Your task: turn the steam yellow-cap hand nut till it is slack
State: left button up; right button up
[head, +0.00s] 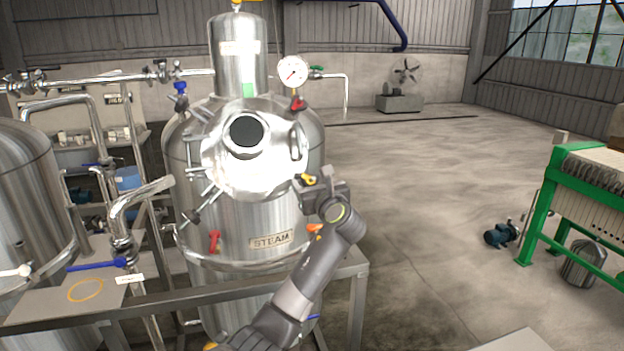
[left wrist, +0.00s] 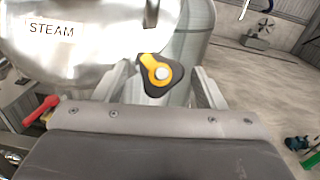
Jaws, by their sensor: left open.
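The steam tank (head: 245,215) is a shiny steel vessel with a STEAM plate (head: 271,240) on its front. The yellow-cap hand nut (head: 306,179) sits at the right of its round lid (head: 228,172). In the left wrist view the nut (left wrist: 160,74) is a dark three-lobed knob with a yellow cap and a pale round centre. My left gripper (head: 314,183) is at the nut. Its two fingers (left wrist: 163,78) are open, one on each side of the knob, with gaps visible. My right gripper does not show.
A pressure gauge (head: 292,72) and a red handle (head: 297,103) stand above the nut. Another red handle (head: 215,241) is low on the tank. A steel frame rail (head: 200,298) runs in front.

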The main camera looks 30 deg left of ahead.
pick_arm(q)
jog(key=shift+w+a, duration=0.1)
jog(key=c, duration=1)
